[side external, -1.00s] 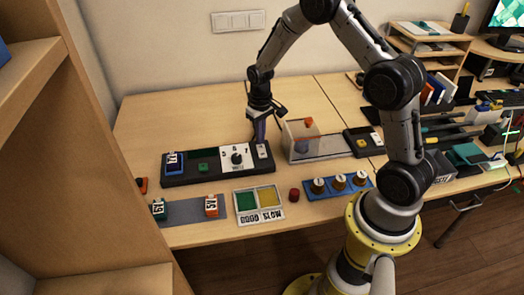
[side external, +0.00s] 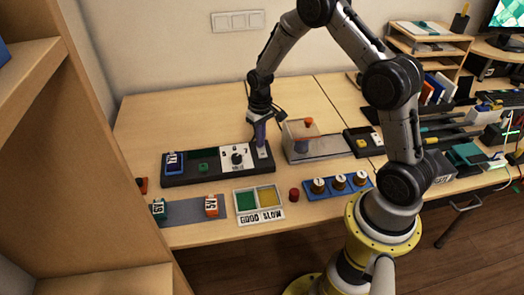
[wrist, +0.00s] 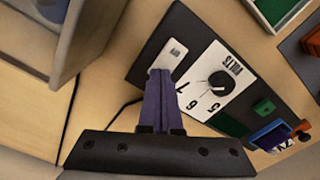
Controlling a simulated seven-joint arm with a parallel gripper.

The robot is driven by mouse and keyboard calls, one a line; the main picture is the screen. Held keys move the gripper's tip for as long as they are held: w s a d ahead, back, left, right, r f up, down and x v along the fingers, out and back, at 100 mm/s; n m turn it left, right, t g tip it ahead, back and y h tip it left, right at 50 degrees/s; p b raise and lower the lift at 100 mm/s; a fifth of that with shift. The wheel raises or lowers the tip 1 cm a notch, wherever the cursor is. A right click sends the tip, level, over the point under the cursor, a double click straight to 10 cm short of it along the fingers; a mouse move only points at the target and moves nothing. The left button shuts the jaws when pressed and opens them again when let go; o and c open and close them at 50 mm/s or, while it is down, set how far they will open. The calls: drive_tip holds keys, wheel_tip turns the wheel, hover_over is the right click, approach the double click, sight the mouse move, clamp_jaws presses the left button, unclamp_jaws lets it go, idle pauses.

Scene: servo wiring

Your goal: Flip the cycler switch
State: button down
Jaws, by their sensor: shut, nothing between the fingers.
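The cycler (side external: 218,173) is a long black box on the desk with a white dial panel (side external: 237,158) and a black knob. A small white switch plate (side external: 264,154) is at its right end; it also shows in the wrist view (wrist: 172,52). My gripper (side external: 261,145) points down over that plate with its purple fingers shut and empty. In the wrist view the closed fingertips (wrist: 159,74) overlap the lower edge of the plate. I cannot tell whether they touch it, and the switch lever is not clearly visible.
A blue-labelled block (side external: 174,162) sits in the cycler's left end. A clear-walled box (side external: 318,148) stands close right of my gripper. The desk behind is clear.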

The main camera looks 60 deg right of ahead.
drive_tip(key=shift+f, duration=0.2)
drive_tip(key=shift+r, duration=3.55)
drive_tip(key=shift+a, duration=0.1)
